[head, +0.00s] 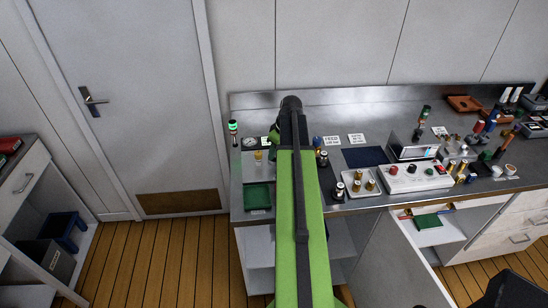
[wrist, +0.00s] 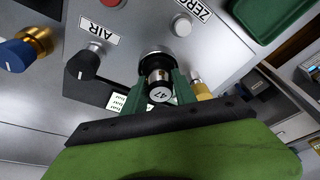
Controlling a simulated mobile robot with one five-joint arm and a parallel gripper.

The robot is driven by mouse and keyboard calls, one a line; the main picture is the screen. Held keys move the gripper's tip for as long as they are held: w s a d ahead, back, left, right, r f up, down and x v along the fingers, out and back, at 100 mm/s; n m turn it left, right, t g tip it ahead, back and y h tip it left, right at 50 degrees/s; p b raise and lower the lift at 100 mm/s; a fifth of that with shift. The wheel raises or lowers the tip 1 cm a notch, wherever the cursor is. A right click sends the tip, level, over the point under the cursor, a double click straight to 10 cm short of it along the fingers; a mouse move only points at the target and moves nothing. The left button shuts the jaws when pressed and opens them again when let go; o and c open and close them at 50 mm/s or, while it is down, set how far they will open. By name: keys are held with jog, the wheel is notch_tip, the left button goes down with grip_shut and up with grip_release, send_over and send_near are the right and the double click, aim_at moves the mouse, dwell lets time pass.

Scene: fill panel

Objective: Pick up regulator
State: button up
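A black cylinder with a silver band (wrist: 158,80), its end marked 47, stands at a dark round seat on the grey panel in the wrist view. I cannot tell for certain that it is the regulator. My gripper (wrist: 159,88) has its two green fingers on either side of this cylinder, close to its sides. Whether they press on it is not clear.
A brass part (wrist: 201,90) is close right of the fingers.

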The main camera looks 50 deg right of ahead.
grip_shut()
